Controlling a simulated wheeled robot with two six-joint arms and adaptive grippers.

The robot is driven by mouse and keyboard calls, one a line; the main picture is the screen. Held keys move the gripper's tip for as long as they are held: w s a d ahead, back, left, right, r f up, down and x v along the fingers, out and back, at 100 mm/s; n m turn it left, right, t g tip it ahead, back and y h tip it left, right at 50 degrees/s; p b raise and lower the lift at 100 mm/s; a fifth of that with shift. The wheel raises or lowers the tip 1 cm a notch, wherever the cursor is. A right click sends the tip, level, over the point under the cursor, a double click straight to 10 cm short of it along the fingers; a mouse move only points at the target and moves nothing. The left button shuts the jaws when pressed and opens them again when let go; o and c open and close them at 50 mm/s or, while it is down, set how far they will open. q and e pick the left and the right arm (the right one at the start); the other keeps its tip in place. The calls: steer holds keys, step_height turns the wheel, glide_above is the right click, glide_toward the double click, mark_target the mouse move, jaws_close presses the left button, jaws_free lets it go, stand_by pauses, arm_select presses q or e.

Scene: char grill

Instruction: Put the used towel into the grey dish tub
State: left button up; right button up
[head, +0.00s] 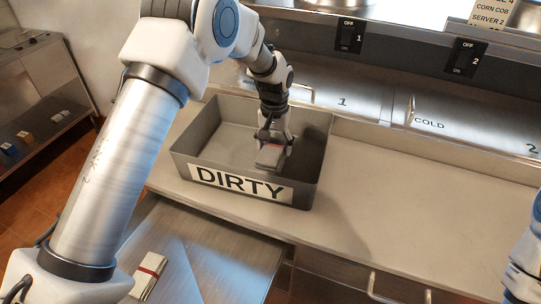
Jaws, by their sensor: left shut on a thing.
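The grey dish tub (318,150) stands on the counter and bears a white label reading DIRTY on its front. My left gripper (271,150) is down inside the right part of the tub, shut on a folded whitish towel with a red stripe (268,157). The towel is over the tub's inside, behind the front wall; I cannot tell whether it touches the floor. Another folded whitish towel with a red band (149,274) lies on the lower metal surface at the front left. Only part of my right arm shows at the right edge; its gripper is out of view.
The counter (400,200) is clear to the right of the tub. Behind it are metal lids marked 1, COLD and 2, with switches (349,36) above. A metal shelf unit (40,90) with small items stands at the far left.

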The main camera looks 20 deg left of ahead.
arm_select(q)
steer(key=f, duration=0.3)
steer(key=f+p, duration=0.1)
steer(key=f, duration=0.2)
steer(key=shift+w+f, duration=0.2)
steer(key=shift+f, duration=0.1)
steer(key=shift+s, duration=0.25)
steer(key=o, duration=1.2)
steer(key=shift+w+f, duration=0.1)
steer(key=shift+w, duration=0.05)
